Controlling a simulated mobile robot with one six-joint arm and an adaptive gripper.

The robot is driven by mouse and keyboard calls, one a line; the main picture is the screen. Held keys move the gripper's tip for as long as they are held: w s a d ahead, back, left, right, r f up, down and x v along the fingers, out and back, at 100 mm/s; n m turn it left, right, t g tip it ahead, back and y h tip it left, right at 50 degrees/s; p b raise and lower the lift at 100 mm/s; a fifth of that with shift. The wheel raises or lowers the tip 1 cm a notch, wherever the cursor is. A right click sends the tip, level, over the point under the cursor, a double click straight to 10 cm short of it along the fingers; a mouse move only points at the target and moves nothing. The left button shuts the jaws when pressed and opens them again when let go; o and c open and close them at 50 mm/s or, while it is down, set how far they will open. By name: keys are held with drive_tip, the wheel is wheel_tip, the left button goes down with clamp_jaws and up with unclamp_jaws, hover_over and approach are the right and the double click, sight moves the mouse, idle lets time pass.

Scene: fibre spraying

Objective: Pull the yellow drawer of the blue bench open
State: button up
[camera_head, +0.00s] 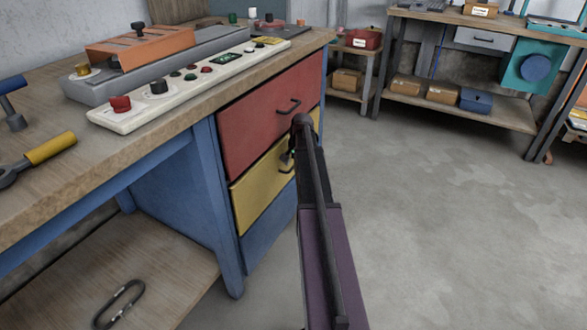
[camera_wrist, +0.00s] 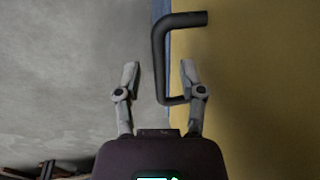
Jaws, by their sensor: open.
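The yellow drawer (camera_head: 262,186) is the middle front of the blue bench (camera_head: 185,205), below a red drawer, and looks closed. Its dark handle (camera_head: 287,161) is partly hidden by my arm in the head view. In the wrist view, the yellow front (camera_wrist: 262,90) fills the right side and the black bent handle (camera_wrist: 159,60) stands near the middle. My gripper (camera_wrist: 159,72) is open, one finger on each side of the handle bar in the picture. I cannot tell whether either finger touches it. In the head view my gripper (camera_head: 288,156) is small and partly hidden.
The red drawer (camera_head: 262,110) with its handle sits directly above. The wooden bench top holds a control panel (camera_head: 185,82), a yellow-handled tool (camera_head: 45,150) and other items. Grey floor (camera_head: 440,210) to the right is clear. A second workbench (camera_head: 470,110) stands at the back.

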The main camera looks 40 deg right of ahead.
drive_tip(key=shift+f, duration=0.15)
clamp_jaws()
drive_tip(key=shift+s+a, duration=0.15)
idle(0.4)
